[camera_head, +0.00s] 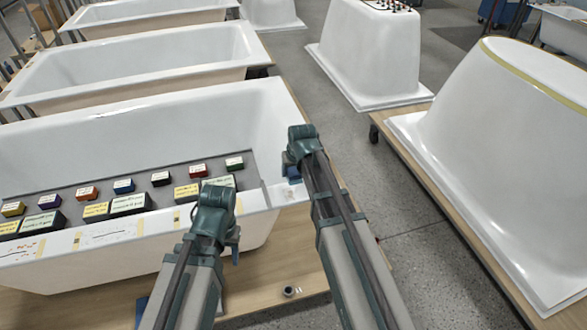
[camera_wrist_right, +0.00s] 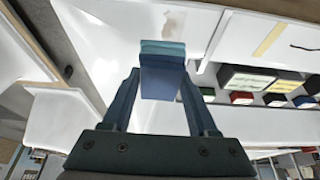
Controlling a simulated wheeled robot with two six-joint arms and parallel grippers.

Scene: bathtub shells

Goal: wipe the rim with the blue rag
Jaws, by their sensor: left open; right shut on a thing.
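The white tub (camera_head: 140,120) at the left has a front rim (camera_head: 130,229) with reddish and dark marks and yellow tape strips. My right gripper (camera_head: 293,166) is over the right end of this rim. It is shut on the blue rag (camera_wrist_right: 162,82), which looks like a folded block between the fingers in the right wrist view; it also shows in the head view (camera_head: 293,173). A faint brownish stain (camera_wrist_right: 173,27) lies on the white rim just beyond the rag. Whether the rag touches the rim is unclear. My left gripper (camera_head: 230,240) is open and empty, in front of the rim.
A grey board (camera_head: 165,172) with several colored, labelled boxes lies across the tub behind the front rim. A small dark ring (camera_head: 290,291) sits on the wooden pallet below. More tub shells stand behind and at the right (camera_head: 500,150), with grey floor between.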

